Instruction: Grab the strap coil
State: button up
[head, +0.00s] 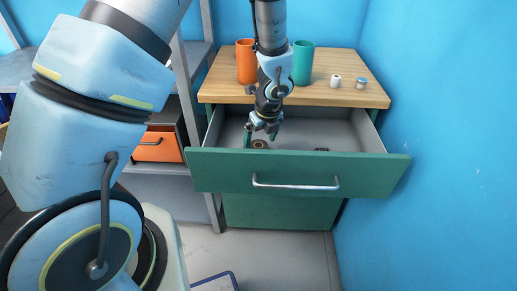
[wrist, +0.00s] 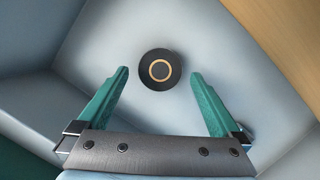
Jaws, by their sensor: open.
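A dark round coil with a tan ring on its face (wrist: 160,70) lies on the floor of the open green drawer. It also shows in the head view (head: 259,144), partly hidden by my gripper and the drawer front. I take it to be the strap coil. My gripper (wrist: 158,74) points down into the drawer with its green fingers open and nothing held. In the wrist view the coil appears between and slightly beyond the fingertips, apart from both. In the head view my gripper (head: 262,136) is over the drawer's left part.
The drawer (head: 220,170) has side walls close to my gripper. A small dark item (head: 321,150) lies farther right in it. On the wooden top (head: 350,98) stand an orange cup (head: 246,62), a teal cup (head: 302,62) and two small containers. A blue wall is at right.

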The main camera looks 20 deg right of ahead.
aim_at(260, 144)
jog(key=shift+x, duration=1.25)
jog(key=shift+c, duration=0.4)
jog(key=c, duration=1.3)
